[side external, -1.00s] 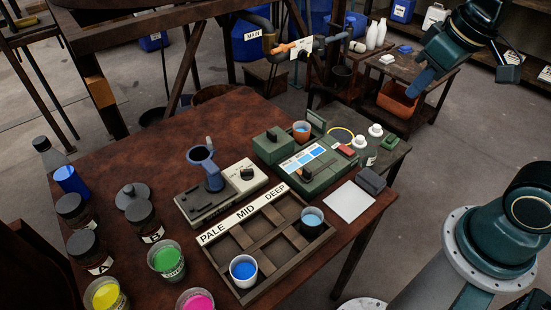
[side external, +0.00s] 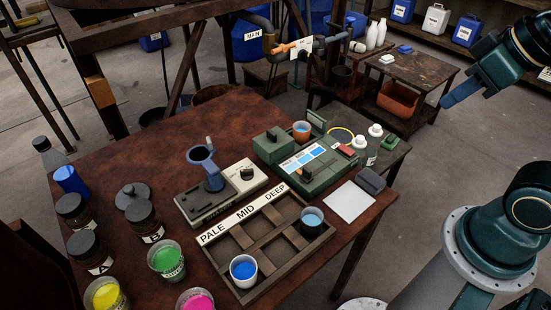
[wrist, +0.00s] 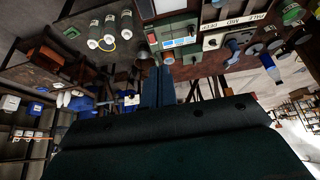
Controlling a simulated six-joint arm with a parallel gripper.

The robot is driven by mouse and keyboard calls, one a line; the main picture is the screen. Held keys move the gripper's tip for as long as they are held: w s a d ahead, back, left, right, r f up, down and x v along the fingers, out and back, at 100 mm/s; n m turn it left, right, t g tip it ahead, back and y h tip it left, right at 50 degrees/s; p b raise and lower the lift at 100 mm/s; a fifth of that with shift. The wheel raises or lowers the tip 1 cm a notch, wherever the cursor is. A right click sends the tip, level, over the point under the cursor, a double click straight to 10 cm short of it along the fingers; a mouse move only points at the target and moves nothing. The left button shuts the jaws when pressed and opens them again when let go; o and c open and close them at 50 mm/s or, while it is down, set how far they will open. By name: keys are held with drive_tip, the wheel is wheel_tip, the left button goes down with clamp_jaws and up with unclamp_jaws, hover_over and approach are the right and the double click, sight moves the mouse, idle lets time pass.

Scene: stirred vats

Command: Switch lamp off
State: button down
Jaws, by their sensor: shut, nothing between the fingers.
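A green instrument (side external: 305,165) stands at the right of the brown table, with a panel of pale to deep blue patches (side external: 303,160) and a black lever (side external: 302,173) on its front. A green box with a black knob (side external: 273,138) is at its left end. I cannot tell which control is the lamp switch, or clearly whether the lamp is lit. The instrument also shows upside down in the wrist view (wrist: 178,28). My gripper (side external: 447,102) is shut and empty, in the air right of the table, well apart from the instrument; its blue fingers show in the wrist view (wrist: 159,72).
A grey stirrer unit (side external: 225,190) with a knob stands left of the instrument. A wooden tray (side external: 262,268) marked PALE, MID, DEEP holds two cups. Jars and paint cups crowd the left front. White-capped bottles (side external: 372,143) stand behind. The air between gripper and table is clear.

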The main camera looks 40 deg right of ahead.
drive_tip(key=shift+w, duration=0.1)
drive_tip(key=n+g, duration=0.6)
drive_tip(key=n, duration=1.2)
hover_over(351, 155)
wheel_tip(351, 155, down, 11)
drive_tip(key=shift+w+d+f, duration=0.1)
drive_tip(key=shift+w+f, duration=0.05)
drive_tip(key=shift+f, duration=0.25)
drive_tip(key=shift+f, duration=0.15)
wheel_tip(351, 155, down, 14)
drive_tip(key=shift+r, duration=0.15)
